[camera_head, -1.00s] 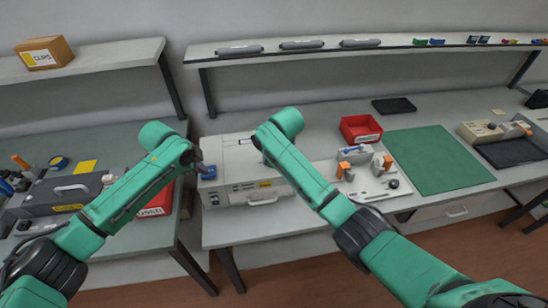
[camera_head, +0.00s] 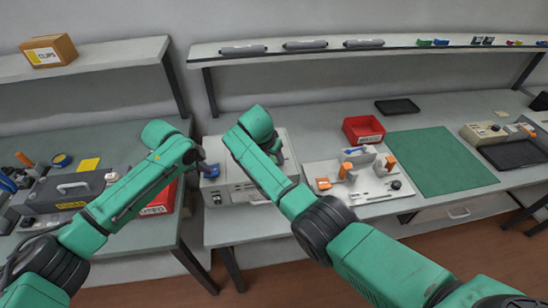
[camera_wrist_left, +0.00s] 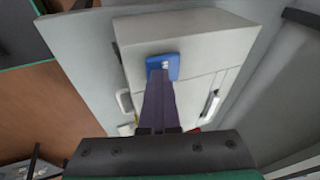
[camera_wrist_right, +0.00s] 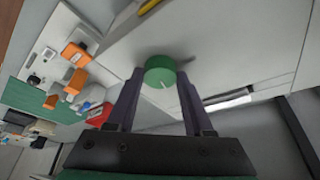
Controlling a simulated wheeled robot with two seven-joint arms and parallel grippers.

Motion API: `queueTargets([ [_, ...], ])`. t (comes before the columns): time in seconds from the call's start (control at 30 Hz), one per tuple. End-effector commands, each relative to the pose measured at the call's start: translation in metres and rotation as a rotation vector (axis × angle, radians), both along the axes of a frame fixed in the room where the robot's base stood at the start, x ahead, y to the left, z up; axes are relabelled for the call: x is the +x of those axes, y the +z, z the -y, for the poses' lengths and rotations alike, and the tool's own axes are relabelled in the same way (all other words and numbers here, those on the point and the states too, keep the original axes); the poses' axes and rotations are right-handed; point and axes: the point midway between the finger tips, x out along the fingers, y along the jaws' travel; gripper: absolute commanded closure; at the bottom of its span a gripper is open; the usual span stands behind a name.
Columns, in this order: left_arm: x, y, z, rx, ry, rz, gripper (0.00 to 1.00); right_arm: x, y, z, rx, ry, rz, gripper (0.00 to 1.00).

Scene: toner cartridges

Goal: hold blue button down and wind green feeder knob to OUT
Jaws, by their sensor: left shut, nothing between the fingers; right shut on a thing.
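The pale grey machine (camera_head: 235,187) stands on the bench in the head view. My right gripper (camera_wrist_right: 160,76) is shut around the round green knob (camera_wrist_right: 158,70), one finger on each side. A white mark shows on the knob's face. In the head view my right arm hides the knob; no OUT marking is readable.
Right of the machine is a white board (camera_head: 365,190) with orange-handled parts. A red bin (camera_head: 363,130) and green mat (camera_head: 440,161) lie beyond. A red tray (camera_head: 160,199) is below my left forearm. A shelf (camera_head: 330,48) with cartridges runs above.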

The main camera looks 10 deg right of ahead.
Motion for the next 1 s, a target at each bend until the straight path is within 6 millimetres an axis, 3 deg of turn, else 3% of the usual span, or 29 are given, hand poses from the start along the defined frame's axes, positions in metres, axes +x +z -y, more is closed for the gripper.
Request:
queueTargets([
  [0.03, -0.003, -0.008, -0.004, 0.010, 0.004, -0.016, 1.00, 0.001, 0.000, 0.002, -0.006, -0.042, -0.001, 1.00],
  [0.5, -0.003, -0.008, -0.003, 0.007, 0.002, -0.015, 1.00, 0.000, -0.002, -0.006, 0.000, -0.268, -0.007, 1.00],
  [1.0, -0.003, -0.008, -0.003, 0.008, 0.003, -0.015, 1.00, -0.001, -0.003, 0.001, -0.004, -0.316, -0.007, 1.00],
])
